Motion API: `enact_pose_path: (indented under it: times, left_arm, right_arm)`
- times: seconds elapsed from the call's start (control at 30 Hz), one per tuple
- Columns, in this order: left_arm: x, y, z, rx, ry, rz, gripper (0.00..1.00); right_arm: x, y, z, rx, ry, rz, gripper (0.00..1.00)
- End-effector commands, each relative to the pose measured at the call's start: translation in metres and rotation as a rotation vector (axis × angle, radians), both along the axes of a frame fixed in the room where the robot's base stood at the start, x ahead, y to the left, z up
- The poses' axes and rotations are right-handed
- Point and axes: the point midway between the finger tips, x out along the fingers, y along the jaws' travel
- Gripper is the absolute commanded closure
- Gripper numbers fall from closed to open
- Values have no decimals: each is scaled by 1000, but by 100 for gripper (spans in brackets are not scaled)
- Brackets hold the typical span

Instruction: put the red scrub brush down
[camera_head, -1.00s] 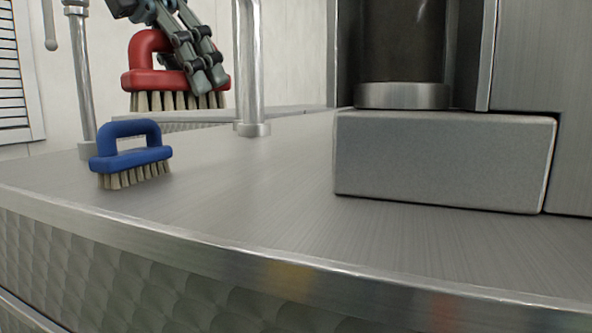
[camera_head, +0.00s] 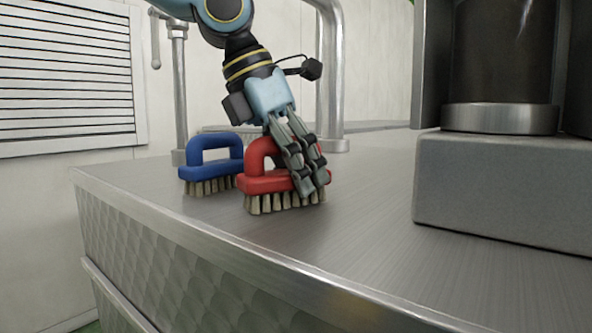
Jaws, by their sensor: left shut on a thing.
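The red scrub brush (camera_head: 264,183) is upright, bristles down, at the steel counter (camera_head: 370,215). Its bristles look to be at or very near the counter top; I cannot tell whether they touch. My left gripper (camera_head: 316,190) reaches down from above and is shut on the red brush at its right side, with the fingers hiding part of the handle and body. My right gripper is not in view.
A blue scrub brush (camera_head: 208,168) stands upright just behind and left of the red one. A steel pipe (camera_head: 330,80) rises behind. A grey block (camera_head: 500,190) with a dark cylinder (camera_head: 503,60) stands at right. The counter's front edge (camera_head: 200,246) is near; the counter between is clear.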

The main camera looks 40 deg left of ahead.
Motion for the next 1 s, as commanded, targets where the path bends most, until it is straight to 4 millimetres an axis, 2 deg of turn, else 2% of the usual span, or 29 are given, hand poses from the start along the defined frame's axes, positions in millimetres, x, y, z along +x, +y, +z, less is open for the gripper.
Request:
enact_pose_path:
  times: [0.23,0.27,0.43,0.77,0.87,1.0]
  left_arm:
    - [0,0,-3,1,0,0,79]
    - [0,0,-3,0,0,0,51]
    - [0,0,-2,0,0,0,30]
    - [0,0,2,0,1,0,30]
    - [-2,2,10,-1,-6,2,30]
    - [-9,8,31,-3,-9,3,30]
  right_arm:
    - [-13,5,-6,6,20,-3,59]
    - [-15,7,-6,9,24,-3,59]
    - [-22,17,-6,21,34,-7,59]
    - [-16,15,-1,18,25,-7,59]
    - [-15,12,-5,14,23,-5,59]
    - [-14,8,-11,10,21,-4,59]
